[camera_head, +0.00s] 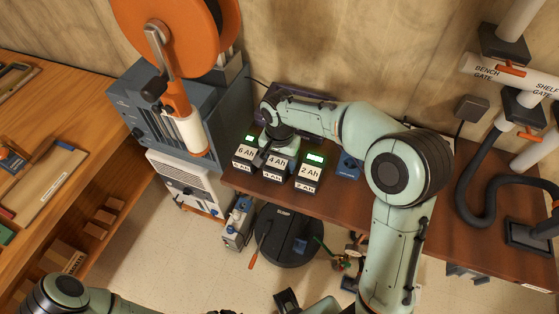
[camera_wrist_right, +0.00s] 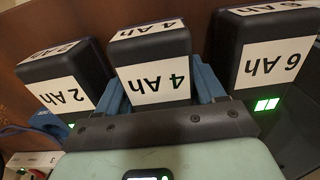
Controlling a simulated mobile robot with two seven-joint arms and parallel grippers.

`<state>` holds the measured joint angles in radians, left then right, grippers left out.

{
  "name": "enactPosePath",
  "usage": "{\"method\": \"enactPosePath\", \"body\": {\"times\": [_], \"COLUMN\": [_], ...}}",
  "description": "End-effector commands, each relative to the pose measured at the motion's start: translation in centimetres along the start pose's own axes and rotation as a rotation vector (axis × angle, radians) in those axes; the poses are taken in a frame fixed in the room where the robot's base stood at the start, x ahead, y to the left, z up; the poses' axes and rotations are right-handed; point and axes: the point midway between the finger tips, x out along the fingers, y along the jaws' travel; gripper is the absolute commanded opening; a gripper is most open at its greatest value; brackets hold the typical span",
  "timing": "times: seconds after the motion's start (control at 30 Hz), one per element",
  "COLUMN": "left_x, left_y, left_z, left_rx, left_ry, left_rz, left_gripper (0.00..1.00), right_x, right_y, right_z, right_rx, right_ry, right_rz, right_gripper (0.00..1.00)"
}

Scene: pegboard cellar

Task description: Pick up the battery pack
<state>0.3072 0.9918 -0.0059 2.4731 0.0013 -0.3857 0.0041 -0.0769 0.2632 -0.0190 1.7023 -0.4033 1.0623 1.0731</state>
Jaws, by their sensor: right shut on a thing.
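Three black battery packs with white labels stand in a row on the brown bench. The 4 Ah pack (camera_head: 277,162) is in the middle; it also shows in the right wrist view (camera_wrist_right: 152,62). The 6 Ah pack (camera_head: 244,153) is on its left and the 2 Ah pack (camera_head: 309,172) on its right, both with green lights. My right gripper (camera_wrist_right: 157,85) is shut on the 4 Ah pack, with a blue finger on each side. In the head view the right gripper (camera_head: 274,148) reaches it from behind. My left arm shows at the bottom left; its jaws are unclear.
A blue-grey machine with an orange reel (camera_head: 172,40) stands left of the packs. A blue object (camera_head: 348,165) sits close to the right of the 2 Ah pack. A black hose (camera_head: 480,170) hangs at the right. Bare bench (camera_head: 465,230) lies right of my right arm.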

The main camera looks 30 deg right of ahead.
Motion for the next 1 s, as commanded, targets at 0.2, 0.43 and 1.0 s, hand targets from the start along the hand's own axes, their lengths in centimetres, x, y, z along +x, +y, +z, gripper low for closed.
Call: {"method": "enactPosePath", "body": {"times": [0.2,0.43,1.0], "left_x": [-0.3,-1.2,-4.0], "left_y": [0.1,0.6,1.9], "left_z": [-0.1,-0.3,-1.3], "left_rx": [0.001,0.002,0.008], "left_ry": [0.002,0.006,0.022], "left_rz": [0.001,0.002,0.008], "left_gripper": [0.92,0.92,0.92], "right_x": [-2.4,-8.0,-19.4], "right_y": [-0.1,-0.2,-0.1], "right_z": [-0.1,-0.1,0.0], "right_rx": [0.000,-0.001,-0.001], "right_ry": [0.003,0.006,0.002], "right_rz": [-0.006,-0.009,-0.004], "right_gripper": [0.42,0.42,0.42]}}
